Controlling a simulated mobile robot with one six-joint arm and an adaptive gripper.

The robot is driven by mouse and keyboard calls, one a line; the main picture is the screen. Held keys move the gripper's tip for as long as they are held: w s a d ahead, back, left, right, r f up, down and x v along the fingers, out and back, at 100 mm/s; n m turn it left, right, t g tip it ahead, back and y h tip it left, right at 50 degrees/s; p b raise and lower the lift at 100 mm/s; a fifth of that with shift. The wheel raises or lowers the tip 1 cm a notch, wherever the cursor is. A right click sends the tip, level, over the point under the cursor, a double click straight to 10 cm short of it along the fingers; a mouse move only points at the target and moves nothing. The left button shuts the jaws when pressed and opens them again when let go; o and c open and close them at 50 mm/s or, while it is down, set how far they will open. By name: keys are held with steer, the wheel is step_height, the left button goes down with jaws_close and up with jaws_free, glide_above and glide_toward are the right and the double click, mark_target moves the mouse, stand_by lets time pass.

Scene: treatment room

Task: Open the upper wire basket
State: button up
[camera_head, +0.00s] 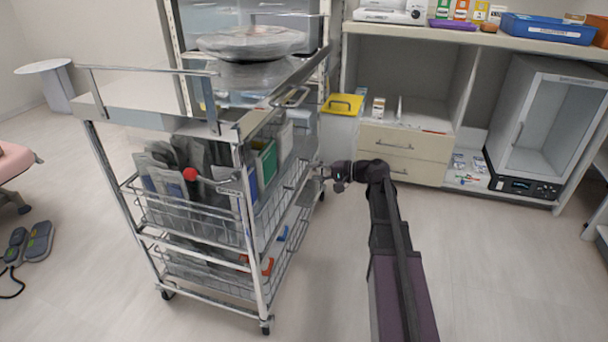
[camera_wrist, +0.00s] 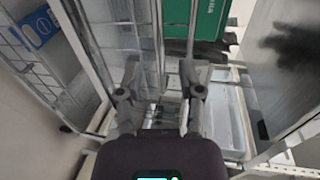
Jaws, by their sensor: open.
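The upper wire basket (camera_head: 190,222) sits in the metal trolley frame. It holds grey pouches and upright folders, including a green folder (camera_head: 264,163). The basket looks pushed in under the trolley top. My gripper (camera_head: 319,175) is at the trolley's right side, close to the basket's far right end. In the wrist view my gripper (camera_wrist: 160,78) has its two fingers apart, with metal bars and a wire panel close around them. The green folder (camera_wrist: 195,22) shows beyond the fingers there. I cannot tell whether a finger touches the basket.
A lower wire basket (camera_head: 205,278) holds a few items. Round packs (camera_head: 252,42) lie on the trolley top. A yellow-lidded bin (camera_head: 342,104) and a drawer cabinet (camera_head: 405,143) stand behind my gripper. The floor (camera_head: 500,265) at the right front is clear.

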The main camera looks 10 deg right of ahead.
mark_target(304, 171)
steer(key=shift+b+x, duration=0.3)
steer(key=shift+x, duration=1.8)
jaws_close()
